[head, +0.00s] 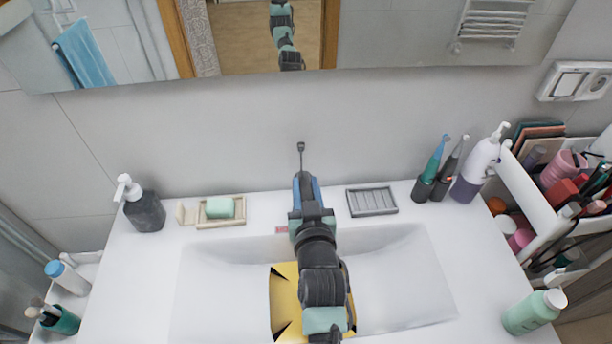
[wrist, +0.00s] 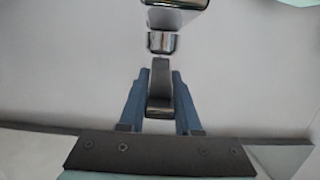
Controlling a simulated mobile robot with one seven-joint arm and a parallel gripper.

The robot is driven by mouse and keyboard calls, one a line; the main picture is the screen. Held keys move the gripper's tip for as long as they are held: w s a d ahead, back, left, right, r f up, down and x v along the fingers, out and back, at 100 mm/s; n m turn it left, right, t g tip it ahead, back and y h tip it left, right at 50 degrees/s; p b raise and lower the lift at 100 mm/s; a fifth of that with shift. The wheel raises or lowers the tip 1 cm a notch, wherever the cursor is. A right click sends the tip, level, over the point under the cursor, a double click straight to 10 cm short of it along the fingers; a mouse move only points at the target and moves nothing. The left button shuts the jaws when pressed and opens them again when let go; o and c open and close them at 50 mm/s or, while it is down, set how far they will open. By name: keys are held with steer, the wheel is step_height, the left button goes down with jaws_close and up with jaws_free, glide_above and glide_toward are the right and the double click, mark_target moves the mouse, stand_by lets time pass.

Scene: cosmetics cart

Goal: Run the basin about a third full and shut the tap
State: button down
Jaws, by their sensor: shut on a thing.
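The white basin (head: 400,280) is set in the counter in the head view. Its visible surfaces look bare, with no clear water line; my arm hides its middle. The tap shows in the wrist view as a chrome body and collar (wrist: 162,42) with a dark grey lever (wrist: 160,95) below them. In the head view a thin dark stem with a small knob (head: 300,147) stands up beyond my gripper. My gripper (wrist: 160,78) has its blue fingers on both sides of the lever and is shut on it. The spout and any stream are hidden in the head view.
A dark soap pump (head: 146,210) and a soap dish (head: 222,221) with green soap stand left of the tap. A grey ridged dish (head: 371,201), toothbrush cups (head: 432,187) and a white pump bottle (head: 478,167) stand right. A green bottle (head: 535,312) is at the front right.

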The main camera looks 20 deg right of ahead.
steer(key=r+g+p, duration=0.1)
steer(key=p, duration=0.2)
steer(key=shift+w+r, duration=0.2)
steer(key=shift+f+g+y+p, duration=0.1)
steer(key=shift+g+y+p, duration=0.2)
steer(key=shift+g+p, duration=0.2)
steer(key=shift+f, duration=0.1)
steer(key=c, duration=0.6)
jaws_free()
